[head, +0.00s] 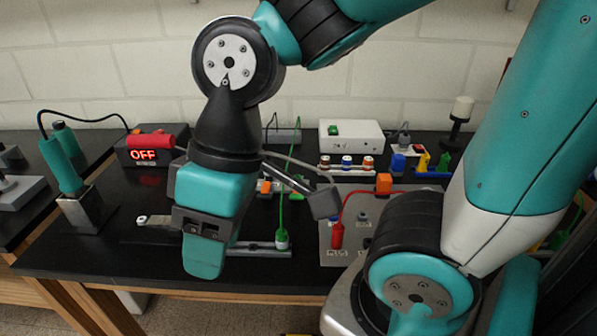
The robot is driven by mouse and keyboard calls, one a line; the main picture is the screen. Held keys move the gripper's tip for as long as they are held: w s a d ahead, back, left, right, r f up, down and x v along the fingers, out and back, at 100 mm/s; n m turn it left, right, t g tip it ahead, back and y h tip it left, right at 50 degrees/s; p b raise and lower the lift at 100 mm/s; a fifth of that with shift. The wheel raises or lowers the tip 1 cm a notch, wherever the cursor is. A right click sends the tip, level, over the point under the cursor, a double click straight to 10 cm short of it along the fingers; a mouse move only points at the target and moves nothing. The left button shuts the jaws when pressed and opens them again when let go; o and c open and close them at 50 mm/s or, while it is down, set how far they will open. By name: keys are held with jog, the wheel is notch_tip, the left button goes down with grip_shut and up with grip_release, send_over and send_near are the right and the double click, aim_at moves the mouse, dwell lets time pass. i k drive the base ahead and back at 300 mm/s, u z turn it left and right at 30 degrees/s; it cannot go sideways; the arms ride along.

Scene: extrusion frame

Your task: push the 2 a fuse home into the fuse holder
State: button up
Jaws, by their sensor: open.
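Several small fuse-like cylinders with coloured bands stand in a row in a white rack (345,169) at the back of the bench. Their markings are too small to read, so I cannot tell which one is the 2 A fuse. I cannot clearly make out the fuse holder; my wrist and arm hide part of the bench. My gripper (262,208) is open above the middle of the bench, in front of and to the left of the rack. One dark fingertip shows at its right; the other side is mostly hidden behind the teal wrist body. I see nothing held.
A grey panel (330,252) with a red plug (337,236) stands right of my gripper. A green plug (282,238) is close by. A box reading OFF (143,155) and a tool in a metal stand (88,212) are at left. A white box (351,136) is behind.

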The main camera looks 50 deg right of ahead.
aim_at(346, 163)
jog(key=u, duration=0.1)
jog(key=k, duration=1)
jog(key=z, duration=0.65)
jog(key=i, duration=1)
